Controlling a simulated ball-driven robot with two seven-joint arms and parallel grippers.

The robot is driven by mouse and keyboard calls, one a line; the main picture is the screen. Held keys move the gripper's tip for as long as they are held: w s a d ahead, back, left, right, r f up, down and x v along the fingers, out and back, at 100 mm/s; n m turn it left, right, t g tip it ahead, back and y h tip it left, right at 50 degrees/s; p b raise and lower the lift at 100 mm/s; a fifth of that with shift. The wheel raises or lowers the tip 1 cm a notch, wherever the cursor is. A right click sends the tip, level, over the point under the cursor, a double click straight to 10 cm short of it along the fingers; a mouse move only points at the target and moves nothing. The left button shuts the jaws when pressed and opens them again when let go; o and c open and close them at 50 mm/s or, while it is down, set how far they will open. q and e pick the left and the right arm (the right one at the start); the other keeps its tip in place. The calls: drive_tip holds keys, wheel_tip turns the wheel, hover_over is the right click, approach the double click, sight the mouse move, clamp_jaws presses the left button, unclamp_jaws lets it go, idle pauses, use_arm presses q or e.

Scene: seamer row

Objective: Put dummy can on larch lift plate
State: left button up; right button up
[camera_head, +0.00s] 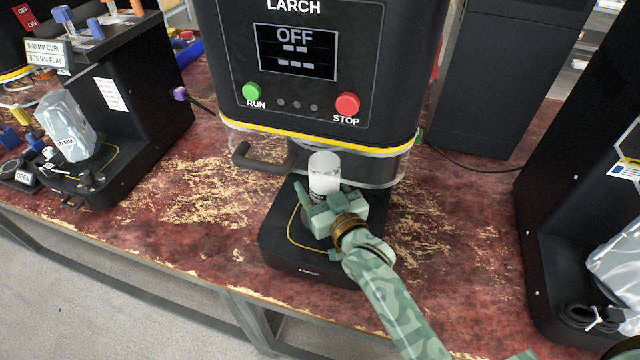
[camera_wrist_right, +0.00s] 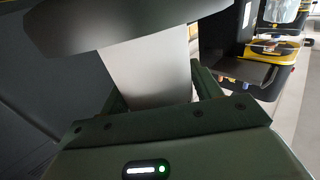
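The dummy can (camera_head: 324,172) is a pale, whitish cylinder standing upright over the base of the LARCH seamer (camera_head: 320,75). My right gripper (camera_head: 326,203) reaches it from the front right, its fingers around the can's lower part. In the right wrist view the can (camera_wrist_right: 150,75) is between the two fingers, which look closed on its sides, just under a dark round part. The lift plate is mostly hidden behind the gripper; a dark round edge (camera_head: 308,222) shows beside it. I cannot tell whether the can touches it. My left gripper is out of view.
The seamer's black base (camera_head: 283,258) has a yellow curved line. A dark handle (camera_head: 262,158) sticks out at left. Another machine with a bagged part (camera_head: 65,125) stands left, a black machine (camera_head: 570,190) right.

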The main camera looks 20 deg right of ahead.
sight(327, 192)
drive_tip(key=shift+o, duration=0.5)
drive_tip(key=shift+r, duration=0.1)
drive_tip(key=s, duration=0.1)
drive_tip(key=s+p, duration=0.1)
drive_tip(key=s+r, duration=0.1)
drive_tip(key=shift+d+r, duration=0.1)
drive_tip(key=shift+d, duration=0.15)
drive_tip(key=s+d+p, duration=0.1)
drive_tip(key=s, duration=0.8)
drive_tip(key=shift+d+p, duration=0.2)
drive_tip(key=shift+p, duration=0.2)
